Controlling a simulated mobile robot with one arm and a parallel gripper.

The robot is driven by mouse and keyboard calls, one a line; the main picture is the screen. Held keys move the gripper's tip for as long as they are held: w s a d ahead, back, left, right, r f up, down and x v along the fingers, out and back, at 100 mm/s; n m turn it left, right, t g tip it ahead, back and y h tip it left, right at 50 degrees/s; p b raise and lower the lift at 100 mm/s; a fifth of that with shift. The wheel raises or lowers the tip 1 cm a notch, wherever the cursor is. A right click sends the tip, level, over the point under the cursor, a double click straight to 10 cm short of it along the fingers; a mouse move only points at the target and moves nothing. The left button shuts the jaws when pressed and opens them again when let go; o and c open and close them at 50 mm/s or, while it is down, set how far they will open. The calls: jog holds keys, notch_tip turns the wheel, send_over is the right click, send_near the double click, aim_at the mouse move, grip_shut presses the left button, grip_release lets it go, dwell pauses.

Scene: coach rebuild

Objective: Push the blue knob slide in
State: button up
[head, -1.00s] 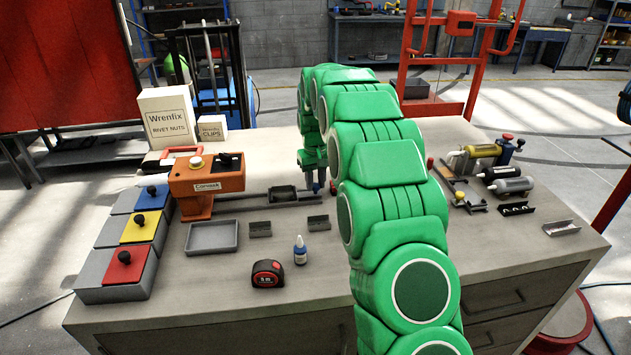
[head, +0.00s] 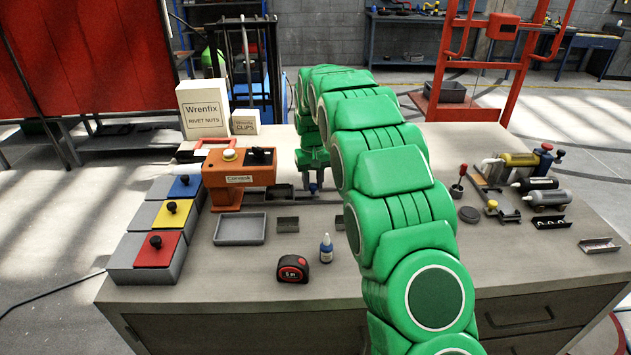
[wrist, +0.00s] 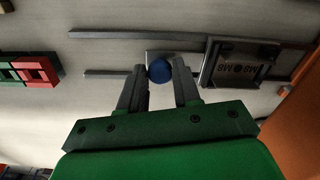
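The blue knob (wrist: 160,70) is a round ball on a small pale slide block between two dark rails (wrist: 110,72), seen in the wrist view. My gripper (wrist: 161,76) has its two grey fingers apart, one on each side of the knob. The left fingertip is very close to the knob; I cannot tell whether it touches. In the head view my gripper (head: 313,188) points down at the back of the bench, just right of the orange Conrock-like press (head: 238,180). The arm hides part of the rails there.
A dark marked tray (wrist: 238,66) lies right of the knob, and red and green blocks (wrist: 28,70) lie at left in the wrist view. A grey tray (head: 240,243), tape measure (head: 292,269) and small bottle (head: 326,248) stand on the bench front (head: 380,270).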

jog(key=o, duration=0.4)
jog(key=shift+c, duration=0.2)
jog(key=shift+r, duration=0.15)
jog(key=shift+r, duration=3.8)
